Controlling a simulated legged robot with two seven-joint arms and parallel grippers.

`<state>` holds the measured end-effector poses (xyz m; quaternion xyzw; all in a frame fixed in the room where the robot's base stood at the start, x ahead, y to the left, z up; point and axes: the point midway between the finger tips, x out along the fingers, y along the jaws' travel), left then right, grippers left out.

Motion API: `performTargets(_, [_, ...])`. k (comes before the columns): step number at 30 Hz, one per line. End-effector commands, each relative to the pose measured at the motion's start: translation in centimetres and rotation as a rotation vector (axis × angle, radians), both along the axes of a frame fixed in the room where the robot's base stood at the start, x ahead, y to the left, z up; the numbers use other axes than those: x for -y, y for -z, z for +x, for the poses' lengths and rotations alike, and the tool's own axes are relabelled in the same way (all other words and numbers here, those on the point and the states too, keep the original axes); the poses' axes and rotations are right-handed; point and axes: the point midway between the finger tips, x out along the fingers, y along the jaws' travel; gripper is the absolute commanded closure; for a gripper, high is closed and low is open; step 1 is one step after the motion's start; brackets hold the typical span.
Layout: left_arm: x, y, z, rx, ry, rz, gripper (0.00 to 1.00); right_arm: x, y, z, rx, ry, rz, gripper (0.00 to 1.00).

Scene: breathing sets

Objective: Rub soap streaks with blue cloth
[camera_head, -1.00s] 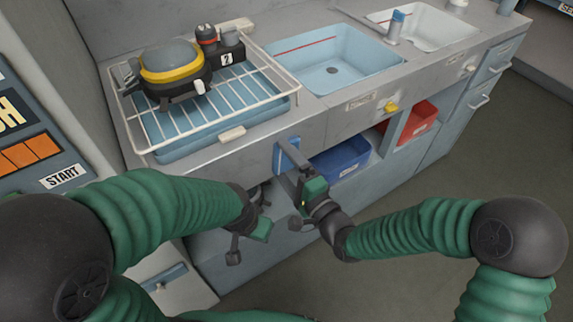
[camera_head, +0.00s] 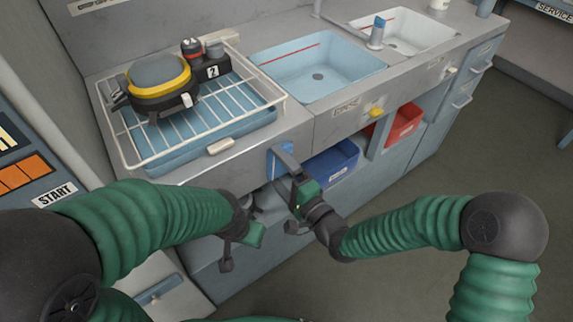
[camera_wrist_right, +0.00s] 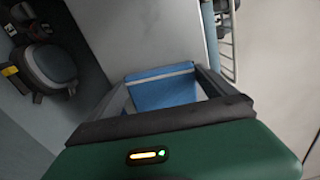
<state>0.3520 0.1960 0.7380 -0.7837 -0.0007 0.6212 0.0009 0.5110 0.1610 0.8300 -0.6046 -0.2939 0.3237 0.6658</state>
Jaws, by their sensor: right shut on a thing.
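A blue cloth (camera_head: 277,163) hangs at the tip of my right gripper (camera_head: 285,160), against the front of the counter below its edge. In the right wrist view the blue cloth (camera_wrist_right: 162,88) sits between the two fingers of the right gripper (camera_wrist_right: 165,90), which is shut on it. My left gripper (camera_head: 242,240) is low in front of the cabinet, left of the right one, and its fingers are partly hidden by its own arm. I cannot make out soap streaks in these frames.
A white wire rack (camera_head: 215,112) over a blue tray holds a yellow-and-black breathing device (camera_head: 160,82). A light-blue basin (camera_head: 318,70) and a white basin (camera_head: 415,32) lie to the right. Blue (camera_head: 335,165) and red (camera_head: 405,120) bins stand under the counter. The floor at right is clear.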

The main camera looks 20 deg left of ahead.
Motion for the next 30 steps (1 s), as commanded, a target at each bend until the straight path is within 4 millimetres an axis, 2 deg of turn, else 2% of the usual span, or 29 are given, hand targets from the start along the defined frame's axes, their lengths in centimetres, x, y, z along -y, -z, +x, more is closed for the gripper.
performTargets(3, [0.0,-0.1,0.0,0.0,0.0,0.0,0.66,-0.9,-0.1,-0.9,0.001,-0.009,0.003,0.38])
performTargets(13, [0.0,-0.1,0.0,0.0,0.0,0.0,0.66,-1.0,-0.2,-1.1,0.002,-0.009,0.002,0.38])
performTargets(25, [0.0,-1.2,0.0,0.0,0.0,0.0,0.66,2.9,-0.2,-3.8,0.001,-0.003,0.001,0.38])
performTargets(30, [0.0,-1.3,0.0,0.0,0.0,0.0,0.66,3.9,-0.1,-4.6,0.002,-0.005,0.002,0.38])
